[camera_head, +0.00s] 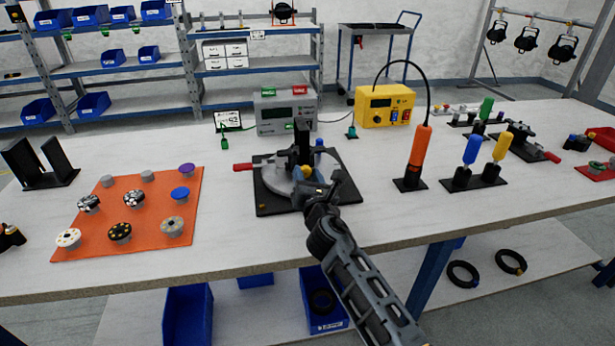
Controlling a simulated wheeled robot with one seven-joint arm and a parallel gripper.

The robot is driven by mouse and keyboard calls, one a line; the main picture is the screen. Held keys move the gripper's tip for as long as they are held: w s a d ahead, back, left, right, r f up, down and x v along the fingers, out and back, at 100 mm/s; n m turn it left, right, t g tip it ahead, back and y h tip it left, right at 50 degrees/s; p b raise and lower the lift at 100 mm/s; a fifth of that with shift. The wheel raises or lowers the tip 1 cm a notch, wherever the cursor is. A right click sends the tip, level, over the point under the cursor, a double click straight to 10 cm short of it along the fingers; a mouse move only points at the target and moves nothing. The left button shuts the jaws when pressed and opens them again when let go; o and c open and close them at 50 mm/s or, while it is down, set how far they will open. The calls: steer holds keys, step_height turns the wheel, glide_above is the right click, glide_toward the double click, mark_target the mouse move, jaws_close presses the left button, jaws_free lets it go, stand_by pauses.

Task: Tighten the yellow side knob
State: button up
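A clamp-like fixture stands on a black base plate (275,208) in the middle of the bench. It has a grey metal ring, a black upright block (301,145) and a red handle (243,167) pointing left. My gripper (318,188) is at the front right of the fixture, below the yellow knob in the picture. Its fingers are small and dark against the fixture. I cannot tell whether they are open, shut or touching anything.
An orange mat (100,235) with several round knobs lies left. An orange tool (418,150) stands upright close to the right; blue and yellow screwdrivers (472,149) stand beyond it. Grey (285,115) and yellow (384,106) boxes stand behind. The bench front is mostly clear.

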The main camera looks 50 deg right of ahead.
steer(key=shift+o, duration=1.3)
steer(key=shift+s, duration=0.1)
steer(key=v, duration=0.7)
steer(key=shift+s+a, duration=0.25)
steer(key=shift+d, duration=0.2)
